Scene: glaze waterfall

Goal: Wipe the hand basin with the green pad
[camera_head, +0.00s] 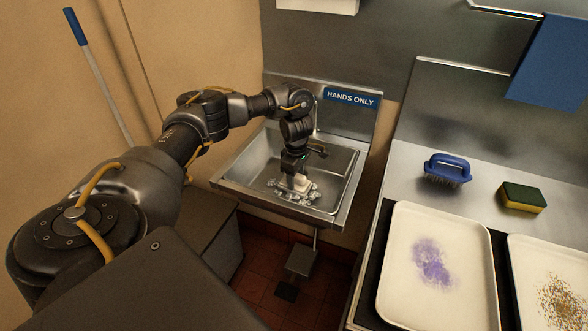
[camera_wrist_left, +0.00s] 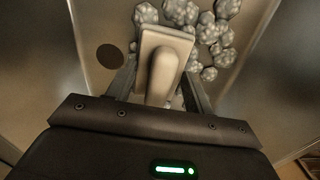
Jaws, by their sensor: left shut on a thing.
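The steel hand basin (camera_head: 341,178) is fixed to the wall under a "HANDS ONLY" sign (camera_head: 351,98). My left gripper (camera_head: 298,176) reaches down into it and is shut on a cream-coloured tool with a raised grip (camera_head: 302,184). In the left wrist view the fingers (camera_wrist_left: 160,90) straddle the grip of this cream tool (camera_wrist_left: 165,45). No green shows on the tool; its underside is hidden. My right gripper is not in view.
A faucet (camera_head: 316,149) stands at the basin's back. On the counter at right are a blue brush (camera_head: 447,170), a green-and-yellow sponge (camera_head: 522,197) and two trays, one with a purple stain (camera_head: 432,262), one with brown crumbs (camera_head: 562,303). A blue cloth (camera_head: 550,62) hangs above.

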